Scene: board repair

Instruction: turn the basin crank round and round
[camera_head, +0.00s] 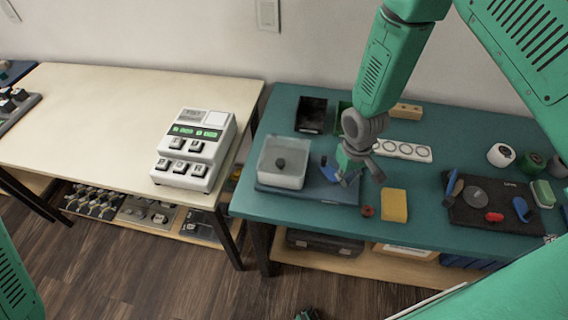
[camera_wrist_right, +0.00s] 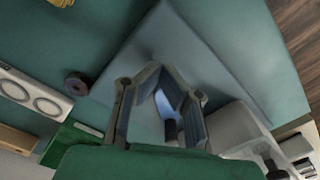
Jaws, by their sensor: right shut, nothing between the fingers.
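The basin (camera_head: 285,163) is a clear-walled box with a dark round piece inside, standing on a blue-grey base plate (camera_head: 318,192). The basin also shows at the lower right of the right wrist view (camera_wrist_right: 234,126). A blue crank part (camera_head: 327,168) stands on the plate just right of the basin; in the right wrist view the blue part (camera_wrist_right: 166,106) shows between and behind my fingers. My right gripper (camera_head: 350,177) is low over the plate beside the crank, shut and not gripping it. Its fingers (camera_wrist_right: 168,86) partly hide the crank. A dark and green piece at the bottom edge may be my left gripper (camera_head: 306,314).
A yellow sponge (camera_head: 394,205) and a reddish-brown ring (camera_head: 367,211) lie right of the plate. A white strip with round holes (camera_head: 402,149) and a black tray (camera_head: 311,114) are behind. A dark mat with tools (camera_head: 480,218) lies at right. A button box (camera_head: 195,150) stands on the left table.

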